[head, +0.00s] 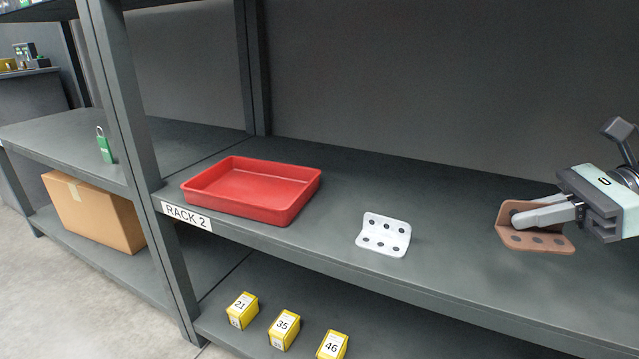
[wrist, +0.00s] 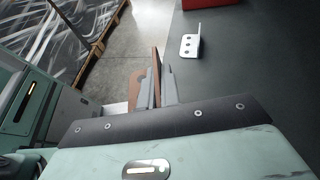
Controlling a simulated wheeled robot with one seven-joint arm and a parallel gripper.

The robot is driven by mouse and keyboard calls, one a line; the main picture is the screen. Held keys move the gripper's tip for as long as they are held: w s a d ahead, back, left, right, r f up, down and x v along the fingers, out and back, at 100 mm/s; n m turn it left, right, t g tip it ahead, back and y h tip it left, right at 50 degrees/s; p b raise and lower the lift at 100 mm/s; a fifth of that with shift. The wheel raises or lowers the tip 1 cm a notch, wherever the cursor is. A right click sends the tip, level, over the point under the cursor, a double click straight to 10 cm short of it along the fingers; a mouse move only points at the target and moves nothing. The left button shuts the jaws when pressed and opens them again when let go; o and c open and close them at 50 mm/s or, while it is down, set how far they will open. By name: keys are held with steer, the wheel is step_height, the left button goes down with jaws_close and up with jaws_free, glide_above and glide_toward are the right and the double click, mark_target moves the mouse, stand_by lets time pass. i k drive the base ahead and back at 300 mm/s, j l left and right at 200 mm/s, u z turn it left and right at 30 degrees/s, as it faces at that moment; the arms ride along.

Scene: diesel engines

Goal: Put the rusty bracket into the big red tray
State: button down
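The rusty bracket (head: 536,240) is a brown L-shaped plate with dark holes, at the right of the head view. My gripper (head: 530,212) is shut on it, with the fingers against its upright plate. In the wrist view the bracket (wrist: 155,72) shows as a brown strip beside the closed-together fingers (wrist: 158,88), partly hidden by them. It appears to be held above the shelf, near its front edge. The big red tray (head: 235,204) sits empty on the shelf, left of centre in the head view. Its corner (wrist: 203,12) shows at the top of the wrist view.
A white bracket (head: 384,234) with holes stands on the shelf (head: 330,262) between the tray and my gripper. A rack post (head: 130,120) rises left of the tray. Several yellow numbered boxes (head: 284,329) sit on the lower shelf. A green padlock (head: 105,147) stands at the left.

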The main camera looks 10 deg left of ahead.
mark_target(234, 189)
steer(key=i+j+z, duration=0.1)
steer(key=j+z, duration=0.35)
steer(key=j, duration=0.4)
steer(key=j+z, duration=0.5)
steer(key=j, duration=0.85)
steer(key=k+j, duration=0.15)
steer(key=j, duration=0.45)
steer(key=j+z, duration=0.1)
steer(key=j, duration=0.45)
steer(key=k+j, duration=0.1)
steer(key=j, duration=0.5)
steer(key=k+j, duration=0.1)
steer(key=j, duration=0.45)
steer(key=z, duration=0.05)
